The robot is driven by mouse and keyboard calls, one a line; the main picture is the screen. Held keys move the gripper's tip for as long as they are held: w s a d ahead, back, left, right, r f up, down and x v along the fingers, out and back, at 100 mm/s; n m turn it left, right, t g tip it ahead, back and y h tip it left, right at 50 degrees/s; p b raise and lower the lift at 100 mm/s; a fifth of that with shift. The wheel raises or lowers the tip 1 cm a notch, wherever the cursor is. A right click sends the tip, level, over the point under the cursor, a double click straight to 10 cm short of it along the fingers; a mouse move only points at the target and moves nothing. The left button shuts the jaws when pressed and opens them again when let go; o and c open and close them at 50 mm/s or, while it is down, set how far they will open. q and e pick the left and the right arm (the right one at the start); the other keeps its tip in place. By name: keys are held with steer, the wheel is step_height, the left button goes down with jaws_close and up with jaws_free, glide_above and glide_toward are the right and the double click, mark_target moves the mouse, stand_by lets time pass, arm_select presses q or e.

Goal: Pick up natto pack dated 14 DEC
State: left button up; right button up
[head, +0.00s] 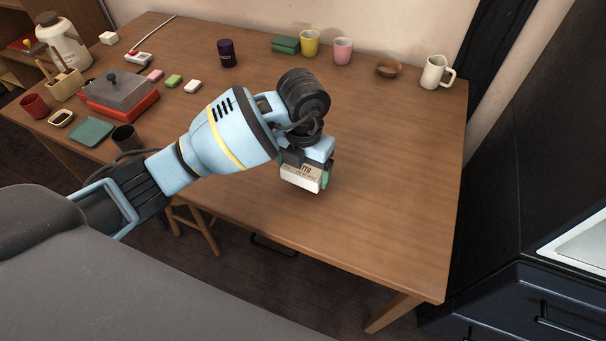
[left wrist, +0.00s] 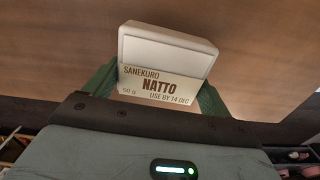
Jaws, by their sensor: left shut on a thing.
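The natto pack (left wrist: 160,62) is a white box with a cream label. In the left wrist view the label reads "SANEKURO NATTO", "50 g" and "USE BY 14 DEC". My left gripper (left wrist: 158,82) is shut on it, with a green finger on each side of the pack. In the head view the pack (head: 300,178) is at the end of my left gripper (head: 307,172), over the middle front of the wooden table. I cannot tell from these frames how far it is above the table top. My right gripper is not in view.
The wooden table (head: 390,150) is clear to the right of my gripper. Yellow (head: 309,43) and pink (head: 343,51) cups, a brown bowl (head: 389,68) and a white pitcher (head: 436,73) stand at the back. A red-based grill (head: 118,98) and small blocks are on the left.

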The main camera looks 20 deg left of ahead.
arm_select(q)
steer(key=s+d, duration=0.3)
steer(key=s+d+r, duration=0.1)
steer(key=s+d, duration=0.2)
steer(key=d, duration=0.1)
steer(key=s+d, duration=0.3)
steer(key=s, duration=0.1)
steer(key=shift+d+r, duration=0.2)
steer(key=shift+d, duration=0.2)
steer(key=shift+s+d+r, duration=0.1)
steer(key=shift+s+d, duration=0.35)
steer(key=shift+d, duration=0.05)
